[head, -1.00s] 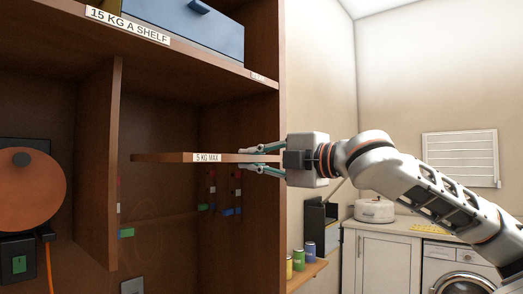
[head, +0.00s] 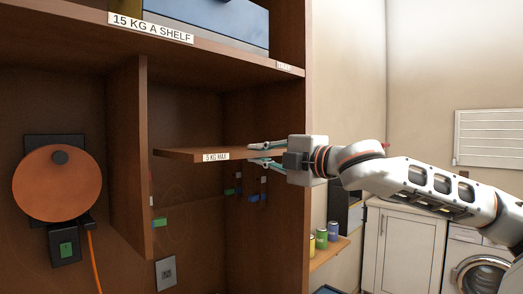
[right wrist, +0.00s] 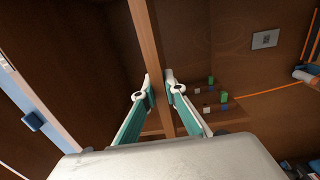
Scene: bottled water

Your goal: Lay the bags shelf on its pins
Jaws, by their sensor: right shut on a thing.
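The bags shelf is a brown board (head: 180,153) with a "5 KG MAX" label on its front edge. It hangs across the cabinet's right bay, above the pins, and its left end is close to the divider. My right gripper (head: 262,154) is shut on its right end, one finger above and one below. In the right wrist view the board (right wrist: 148,45) passes between the fingers of the gripper (right wrist: 160,92). A green pin (head: 160,222) sits on the divider side and blue pins (head: 264,198) on the far right, lower than the board. My left gripper is out of view.
The divider (head: 140,150) and the cabinet's right wall (head: 300,210) bound the bay. A fixed upper shelf (head: 200,50) carries a blue box (head: 215,22). An orange reel (head: 58,183) hangs left of the divider. Cans (head: 321,238) stand on a ledge outside, right.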

